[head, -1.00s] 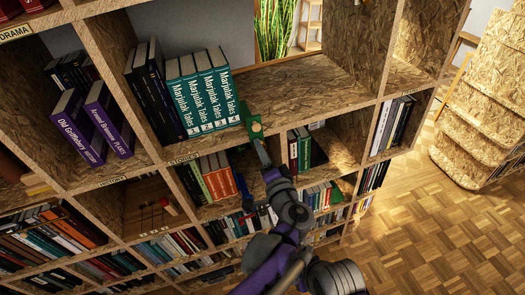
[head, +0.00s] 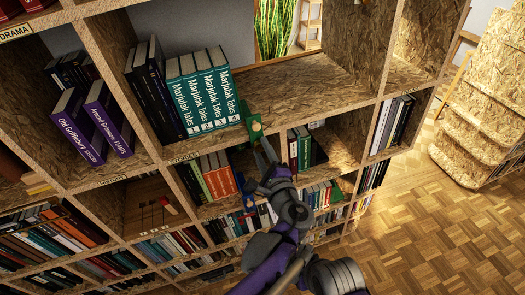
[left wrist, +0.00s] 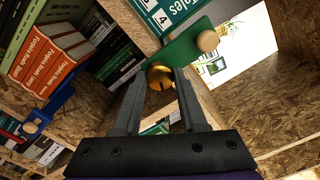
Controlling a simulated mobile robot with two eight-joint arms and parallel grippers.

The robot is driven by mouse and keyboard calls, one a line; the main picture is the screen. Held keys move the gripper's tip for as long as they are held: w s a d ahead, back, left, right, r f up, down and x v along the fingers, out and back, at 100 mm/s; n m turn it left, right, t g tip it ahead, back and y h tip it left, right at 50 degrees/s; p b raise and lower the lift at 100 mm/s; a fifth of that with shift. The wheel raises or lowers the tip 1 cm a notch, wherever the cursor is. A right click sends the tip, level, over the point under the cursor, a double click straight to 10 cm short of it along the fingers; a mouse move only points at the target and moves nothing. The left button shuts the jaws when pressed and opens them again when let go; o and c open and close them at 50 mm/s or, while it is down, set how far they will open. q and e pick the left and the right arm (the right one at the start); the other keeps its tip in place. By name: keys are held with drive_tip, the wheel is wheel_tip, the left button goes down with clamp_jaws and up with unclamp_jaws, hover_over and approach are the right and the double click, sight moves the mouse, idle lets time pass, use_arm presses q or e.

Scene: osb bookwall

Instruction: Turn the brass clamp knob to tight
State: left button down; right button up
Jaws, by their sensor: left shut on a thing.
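The green clamp (head: 248,117) sits at the shelf edge, just right of the teal Marjulak Tales books. It also shows in the left wrist view (left wrist: 183,45), with a round wooden ball on its face. The brass knob (left wrist: 160,77) is below the green plate in that view, between the fingertips. My left gripper (left wrist: 163,80) is shut on the brass knob, one finger on each side. In the head view my left gripper (head: 265,148) reaches up to the clamp and mostly hides the knob. My right gripper is not in view.
The teal books (head: 205,95) stand close left of the clamp. Orange books (head: 217,175) and a blue bookend-like piece (left wrist: 52,108) are in the compartment below. The shelf board (head: 310,90) right of the clamp is bare. Open parquet floor (head: 430,220) lies to the right.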

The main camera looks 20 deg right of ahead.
use_arm(q)
drive_tip(key=shift+m, duration=0.6)
drive_tip(key=shift+c, duration=2.2)
unclamp_jaws()
